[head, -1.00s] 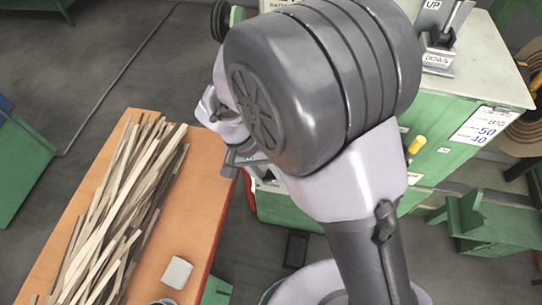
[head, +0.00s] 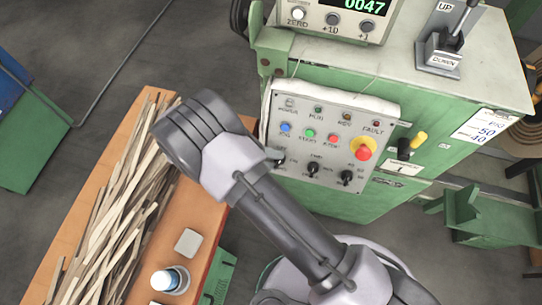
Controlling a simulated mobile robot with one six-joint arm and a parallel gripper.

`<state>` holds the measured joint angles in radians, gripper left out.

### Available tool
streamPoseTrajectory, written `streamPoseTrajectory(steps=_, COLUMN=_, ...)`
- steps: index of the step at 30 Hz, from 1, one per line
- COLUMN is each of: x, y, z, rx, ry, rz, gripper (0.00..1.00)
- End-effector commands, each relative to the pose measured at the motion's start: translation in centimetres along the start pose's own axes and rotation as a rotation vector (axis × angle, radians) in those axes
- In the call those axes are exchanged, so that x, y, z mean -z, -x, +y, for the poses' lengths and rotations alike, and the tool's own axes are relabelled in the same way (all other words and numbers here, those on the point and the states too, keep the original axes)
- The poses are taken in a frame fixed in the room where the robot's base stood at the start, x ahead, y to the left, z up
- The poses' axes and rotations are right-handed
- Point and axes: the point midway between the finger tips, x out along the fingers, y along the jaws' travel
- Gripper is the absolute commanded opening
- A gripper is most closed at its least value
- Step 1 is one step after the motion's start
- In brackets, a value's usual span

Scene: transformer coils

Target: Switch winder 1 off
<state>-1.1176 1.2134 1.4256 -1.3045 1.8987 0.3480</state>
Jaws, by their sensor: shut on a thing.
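The green winder cabinet (head: 340,212) carries a sloped grey control panel (head: 345,113) on its front. The panel has a blue button (head: 285,127), a green button (head: 309,132), a red button (head: 333,139) and a red emergency knob on a yellow collar (head: 363,151). Below them is a row of black rotary switches, with a middle one (head: 313,169) and a right one (head: 346,177). My gripper (head: 275,154) is at the leftmost switch (head: 280,161), shut on it. My wrist hides much of the gripper, and the switch's exact position is unclear.
A counter box (head: 345,18) reading 0047 and an UP/DOWN lever (head: 459,35) stand on the cabinet top. An orange bench (head: 197,215) with wooden strips and a small tin (head: 170,280) stands at the left.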

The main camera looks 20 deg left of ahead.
Motion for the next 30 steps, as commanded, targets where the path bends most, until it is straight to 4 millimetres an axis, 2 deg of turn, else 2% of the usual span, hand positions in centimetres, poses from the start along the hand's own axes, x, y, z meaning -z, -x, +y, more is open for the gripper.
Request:
streamPoseTrajectory(steps=12, x=-0.02, y=-0.16, z=-0.75, rx=-0.217, ry=0.088, rz=-0.001, gripper=0.0)
streamPoseTrajectory(steps=30, x=-0.08, y=-0.17, z=-0.77, rx=-0.274, ry=0.113, rz=-0.002, gripper=0.0)
